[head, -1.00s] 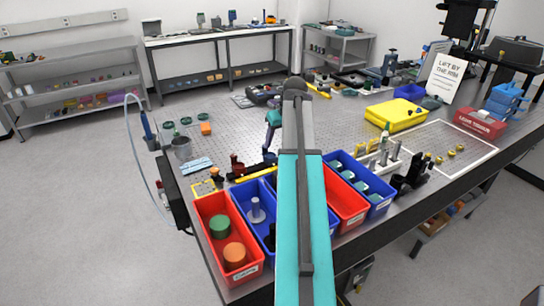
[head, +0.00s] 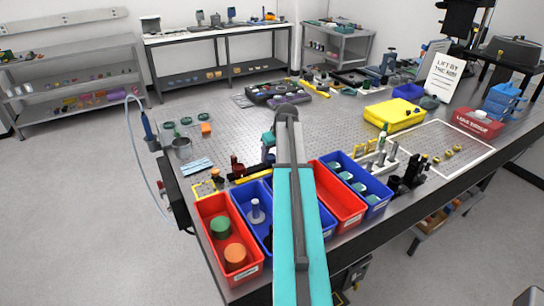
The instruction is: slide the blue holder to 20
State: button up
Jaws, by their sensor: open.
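A dark rail with a yellow strip (head: 253,175) along it lies near the front edge of the perforated table (head: 232,135), just behind the bins. A dark red part (head: 237,168) stands toward the rail's left end. I cannot make out a blue holder; my arm and its end cover the right part of the rail. My gripper (head: 268,158) is small and dark in the head view, pointing down by the right part of the rail. It is open. I cannot tell whether anything is between the fingers.
Red and blue bins (head: 204,232) line the table's front edge, below the rail. A metal cup (head: 182,149) and a light-blue card (head: 197,166) are on the left. A yellow tray (head: 394,116) and small posts stand to the right. The table's middle is mostly clear.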

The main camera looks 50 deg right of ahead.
jog(key=shift+x, duration=1.15)
grip_shut()
